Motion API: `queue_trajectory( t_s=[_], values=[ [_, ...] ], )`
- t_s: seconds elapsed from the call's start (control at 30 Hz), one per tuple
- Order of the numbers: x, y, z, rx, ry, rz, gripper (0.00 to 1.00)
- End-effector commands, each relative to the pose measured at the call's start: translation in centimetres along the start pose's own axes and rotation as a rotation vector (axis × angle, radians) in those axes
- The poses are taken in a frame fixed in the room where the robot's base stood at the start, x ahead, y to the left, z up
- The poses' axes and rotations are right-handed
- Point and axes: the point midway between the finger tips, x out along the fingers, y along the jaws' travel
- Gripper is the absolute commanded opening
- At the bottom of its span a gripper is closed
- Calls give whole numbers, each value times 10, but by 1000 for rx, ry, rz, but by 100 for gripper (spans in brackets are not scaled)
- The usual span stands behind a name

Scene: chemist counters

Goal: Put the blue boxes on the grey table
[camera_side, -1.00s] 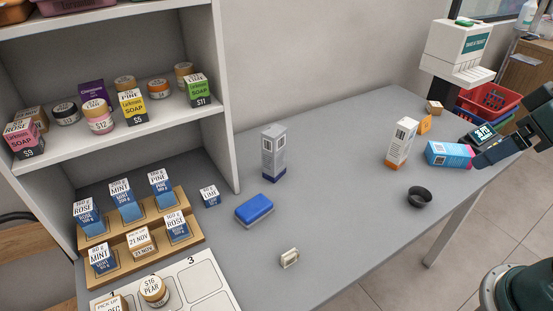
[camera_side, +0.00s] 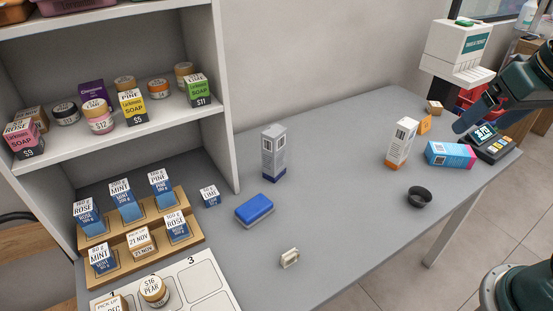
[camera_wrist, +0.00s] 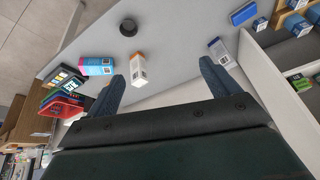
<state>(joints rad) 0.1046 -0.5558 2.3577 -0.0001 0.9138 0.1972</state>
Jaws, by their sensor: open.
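Several blue boxes with white label tops stand in a wooden stepped rack at the lower left of the side view, among them a rose box (camera_side: 85,212), a mint box (camera_side: 122,193), a pine box (camera_side: 160,183) and a front mint box (camera_side: 101,258). A small blue lime box (camera_side: 210,196) stands on the grey table (camera_side: 330,170) beside the rack. A blue-and-pink carton (camera_side: 450,154) lies at the right; it shows in the wrist view too (camera_wrist: 97,66). My gripper (camera_wrist: 165,82) is open and empty, above the table's right end. In the side view, my gripper (camera_side: 458,128) is partly seen.
A grey-blue carton (camera_side: 273,153), a white-orange carton (camera_side: 401,143), a black bowl (camera_side: 419,197), a blue sponge-like block (camera_side: 255,211) and a card terminal (camera_side: 492,143) are on the table. The wooden rack (camera_side: 190,243) and shelf unit (camera_side: 226,90) bound the left. The table's middle is clear.

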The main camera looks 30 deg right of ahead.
Motion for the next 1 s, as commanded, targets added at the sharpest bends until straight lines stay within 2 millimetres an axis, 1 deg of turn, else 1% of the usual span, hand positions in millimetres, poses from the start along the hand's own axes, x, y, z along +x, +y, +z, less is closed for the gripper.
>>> queue_trajectory(
  t_s=[0.03,0.1,0.27,0.4,0.57,0.8,1.0],
  values=[
    [3,3,-11,55,-14,13,88],
    [7,8,-25,133,-28,28,88],
    [18,21,-56,313,-58,63,88],
    [32,37,-83,471,-80,96,88],
    [50,59,-110,651,-104,135,88],
    [84,100,-145,922,-134,197,88],
    [117,141,-166,1149,-154,251,88]
  ],
)
